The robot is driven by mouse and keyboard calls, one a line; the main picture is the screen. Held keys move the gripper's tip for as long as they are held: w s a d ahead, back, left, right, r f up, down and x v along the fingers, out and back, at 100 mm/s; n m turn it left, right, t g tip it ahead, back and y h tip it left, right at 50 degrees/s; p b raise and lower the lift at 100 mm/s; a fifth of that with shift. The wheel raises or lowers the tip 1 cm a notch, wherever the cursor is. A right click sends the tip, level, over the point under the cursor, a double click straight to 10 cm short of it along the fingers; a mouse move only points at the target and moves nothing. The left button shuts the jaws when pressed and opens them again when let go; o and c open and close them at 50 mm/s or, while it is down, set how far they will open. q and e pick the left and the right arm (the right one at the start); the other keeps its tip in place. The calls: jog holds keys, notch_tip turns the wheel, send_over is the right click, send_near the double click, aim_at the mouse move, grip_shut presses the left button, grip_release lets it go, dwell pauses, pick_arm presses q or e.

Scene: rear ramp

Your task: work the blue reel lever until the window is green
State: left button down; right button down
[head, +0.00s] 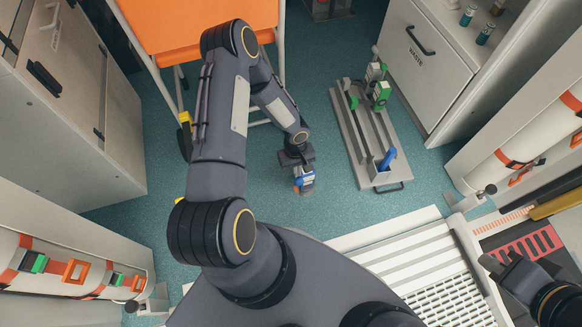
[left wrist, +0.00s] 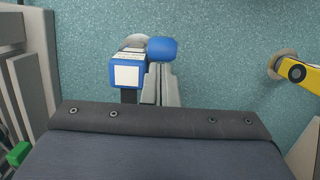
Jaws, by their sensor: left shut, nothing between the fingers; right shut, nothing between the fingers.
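A small blue reel housing (left wrist: 128,70) with a white panel on its near face shows in the left wrist view. A rounded blue lever end (left wrist: 163,48) is just right of it. No green shows on the panel; I cannot tell whether it is the window. In the head view the blue part (head: 305,178) is low over the floor at the end of my left arm, mostly hidden. My left gripper (head: 300,168) is shut and empty close to it; its grey fingers (left wrist: 160,84) lie beside the housing, contact unclear. My right gripper (head: 496,262) is shut and empty at lower right.
A grey floor track (head: 358,150) with green clamps and a tilted blue handle (head: 388,158) stands right of my left gripper. An orange stretcher (head: 190,22) is at the back. Cabinets flank both sides. A white slatted ramp (head: 405,258) lies in front. Teal floor between is clear.

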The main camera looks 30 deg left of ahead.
pick_arm(q)
jog(key=shift+w+d+f, duration=0.1)
jog(key=shift+w+d, duration=0.1)
jog(key=shift+d, duration=0.1)
jog(key=shift+s+d+f+b, duration=0.15)
jog(key=shift+s+d+b, duration=0.15)
jog(key=shift+b, duration=0.2)
jog(key=shift+s+d+f+b, duration=0.15)
jog(key=shift+s+d+b, duration=0.05)
jog(key=shift+d+b, duration=0.1)
jog(key=shift+s, duration=0.45)
jog(key=shift+s+a, duration=0.1)
jog(key=shift+s, duration=0.05)
